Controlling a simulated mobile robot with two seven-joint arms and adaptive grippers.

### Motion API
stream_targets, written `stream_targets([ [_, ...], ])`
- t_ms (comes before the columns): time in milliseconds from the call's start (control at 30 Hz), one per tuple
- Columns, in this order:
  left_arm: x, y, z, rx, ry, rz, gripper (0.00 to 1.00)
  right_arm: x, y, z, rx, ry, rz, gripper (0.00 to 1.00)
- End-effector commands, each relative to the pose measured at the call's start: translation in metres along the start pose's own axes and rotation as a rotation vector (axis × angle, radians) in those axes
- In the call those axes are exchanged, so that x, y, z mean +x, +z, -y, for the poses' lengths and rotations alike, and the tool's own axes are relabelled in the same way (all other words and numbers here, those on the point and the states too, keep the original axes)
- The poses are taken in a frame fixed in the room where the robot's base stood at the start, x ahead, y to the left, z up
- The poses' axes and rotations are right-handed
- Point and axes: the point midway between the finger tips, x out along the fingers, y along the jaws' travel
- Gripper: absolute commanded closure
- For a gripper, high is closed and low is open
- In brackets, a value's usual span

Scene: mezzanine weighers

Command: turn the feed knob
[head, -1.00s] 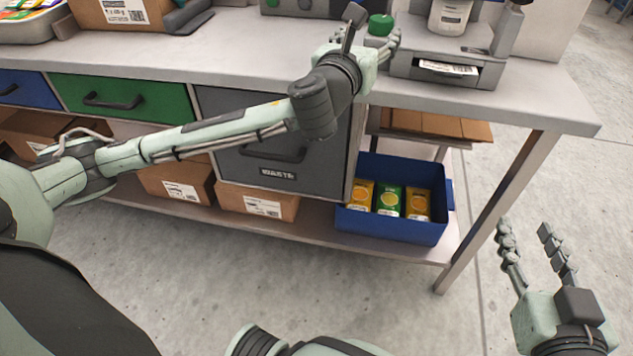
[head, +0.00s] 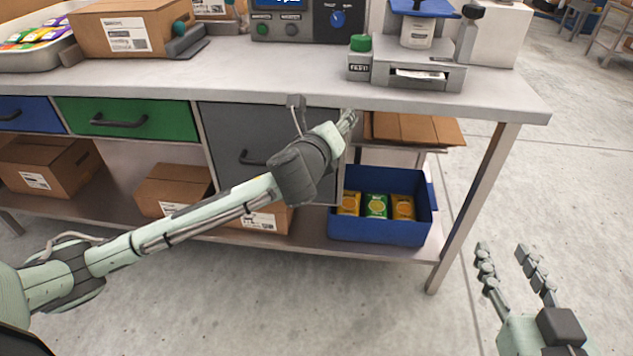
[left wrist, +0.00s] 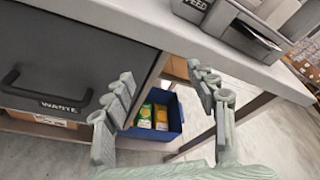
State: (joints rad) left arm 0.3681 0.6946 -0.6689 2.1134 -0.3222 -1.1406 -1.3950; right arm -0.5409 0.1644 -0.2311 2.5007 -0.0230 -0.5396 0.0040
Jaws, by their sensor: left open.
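The green feed knob (head: 361,43) stands on a small grey box (head: 359,67) labelled FEED, near the front edge of the bench. In the left wrist view only part of the FEED label (left wrist: 195,5) shows at the top edge; the knob is out of that picture. My left gripper (head: 350,117) is in front of the bench edge, below and apart from the knob. In the left wrist view my left gripper (left wrist: 161,75) has its fingers apart with nothing between them. My right gripper (head: 502,248) is open and empty over the floor at lower right.
A weigher (head: 418,76) with a printed slip stands right of the knob. A control panel (head: 312,24) with a blue dial is behind it. The bench edge (head: 470,100) lies above my left gripper. The WASTE drawer (head: 240,130) and a blue bin (head: 380,232) are below.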

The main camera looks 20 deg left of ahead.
Motion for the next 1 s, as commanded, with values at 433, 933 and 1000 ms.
stream_targets([
  [433, 0.003, -0.062, -0.061, -0.400, 0.160, -0.101, 0.43, 0.000, 0.002, 0.000, 0.000, 0.000, 0.000, 0.60],
  [933, 0.002, -0.082, -0.083, -0.540, 0.223, -0.121, 0.43, 0.001, 0.003, 0.000, 0.000, 0.000, 0.000, 0.60],
  [1000, 0.002, -0.082, -0.083, -0.539, 0.222, -0.121, 0.43, 0.001, 0.003, 0.000, 0.000, 0.000, 0.000, 0.60],
])
